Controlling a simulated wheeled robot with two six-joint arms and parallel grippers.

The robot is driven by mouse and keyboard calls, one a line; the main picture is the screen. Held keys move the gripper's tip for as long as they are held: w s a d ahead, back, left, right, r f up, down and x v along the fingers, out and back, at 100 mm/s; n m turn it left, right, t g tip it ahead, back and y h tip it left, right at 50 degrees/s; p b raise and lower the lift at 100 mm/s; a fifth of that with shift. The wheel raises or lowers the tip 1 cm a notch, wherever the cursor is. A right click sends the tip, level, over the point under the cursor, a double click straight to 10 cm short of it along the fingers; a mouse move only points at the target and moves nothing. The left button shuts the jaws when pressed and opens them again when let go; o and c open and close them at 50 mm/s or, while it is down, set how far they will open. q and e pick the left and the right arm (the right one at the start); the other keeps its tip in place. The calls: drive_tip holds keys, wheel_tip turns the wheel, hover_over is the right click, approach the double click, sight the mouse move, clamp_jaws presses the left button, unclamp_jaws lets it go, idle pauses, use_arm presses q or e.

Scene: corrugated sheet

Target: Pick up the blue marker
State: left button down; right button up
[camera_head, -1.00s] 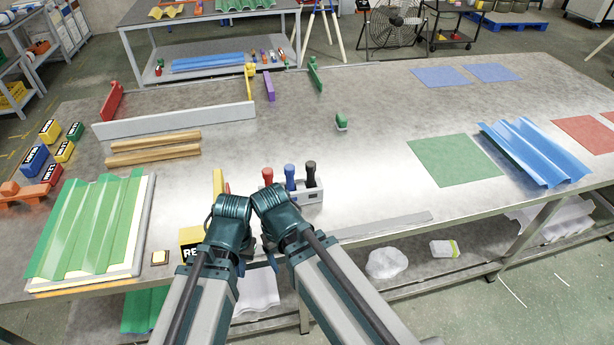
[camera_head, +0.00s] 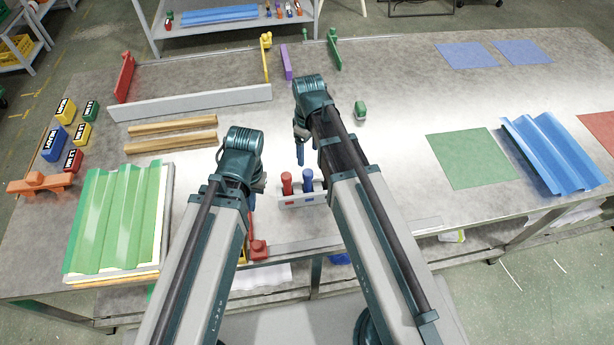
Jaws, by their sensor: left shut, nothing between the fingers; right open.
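The blue marker (camera_head: 307,181) stands upright in a small pale holder (camera_head: 290,203) near the table's front edge. The red marker (camera_head: 286,183) stands to its left in the same holder. The black marker is hidden behind my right arm. My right gripper (camera_head: 299,152) points down, open and empty, a little above and behind the blue marker in the picture, apart from it. My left gripper (camera_head: 258,186) is shut and empty, left of the holder, mostly hidden by its own wrist.
A red tool (camera_head: 258,249) lies at the front edge. A green corrugated sheet (camera_head: 112,220) on a board is at left, with wooden bars (camera_head: 170,134) behind. A blue corrugated sheet (camera_head: 553,150) and green mat (camera_head: 472,158) are at right. A small green object (camera_head: 360,109) stands behind.

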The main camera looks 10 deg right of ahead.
sight(308, 171)
wheel_tip(308, 171, down, 9)
drive_tip(key=b, duration=0.8)
drive_tip(key=shift+r, duration=0.2)
drive_tip(key=shift+s, duration=0.1)
wheel_tip(308, 171, down, 5)
drive_tip(key=b, duration=0.5)
drive_tip(key=shift+s+a+f+b, duration=0.1)
drive_tip(key=shift+s+f+b, duration=0.1)
drive_tip(key=shift+b, duration=0.2)
drive_tip(key=shift+r, duration=0.1)
clamp_jaws()
